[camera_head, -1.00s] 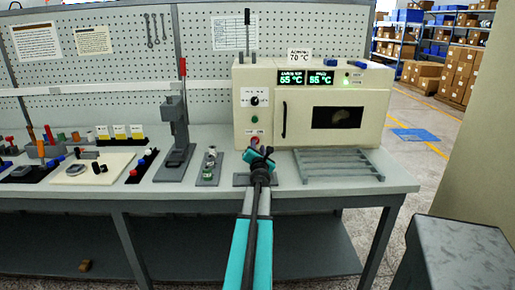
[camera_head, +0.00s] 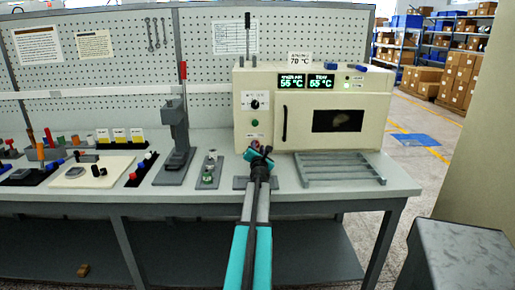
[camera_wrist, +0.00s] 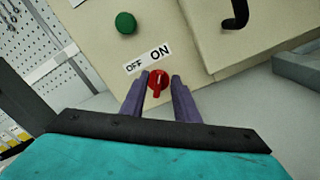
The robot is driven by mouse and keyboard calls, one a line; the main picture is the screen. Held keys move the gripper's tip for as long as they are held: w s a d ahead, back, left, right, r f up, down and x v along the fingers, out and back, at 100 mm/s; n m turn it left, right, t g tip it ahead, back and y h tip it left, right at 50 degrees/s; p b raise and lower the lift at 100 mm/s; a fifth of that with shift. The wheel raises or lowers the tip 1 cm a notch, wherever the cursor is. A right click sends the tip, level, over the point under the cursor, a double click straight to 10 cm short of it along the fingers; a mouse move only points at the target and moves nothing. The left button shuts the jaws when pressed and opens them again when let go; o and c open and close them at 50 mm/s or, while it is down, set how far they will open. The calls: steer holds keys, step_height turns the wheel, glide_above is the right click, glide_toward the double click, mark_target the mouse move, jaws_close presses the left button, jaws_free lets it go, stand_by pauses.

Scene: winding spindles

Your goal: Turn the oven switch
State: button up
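The oven (camera_head: 375,115) is a cream box on the bench at the right. Its red switch knob (camera_wrist: 157,82) is low on the front panel, by "OFF" and "ON" labels (camera_wrist: 147,60). My gripper (camera_wrist: 159,79) has its two purple fingers on either side of the knob, with narrow gaps that look open. Whether either finger touches the knob is unclear. In the head view, my gripper (camera_head: 258,153) is at the lower left of the oven front and mostly hides the knob.
A green button (camera_wrist: 125,23) and a black dial (camera_head: 254,104) are above the switch. The black door handle (camera_head: 285,123) is to the right. A grey rack (camera_head: 340,168) lies before the oven. A grey press (camera_head: 176,135) stands at the left.

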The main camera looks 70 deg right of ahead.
steer(key=shift+w+d, duration=0.2)
steer(key=shift+d, duration=0.35)
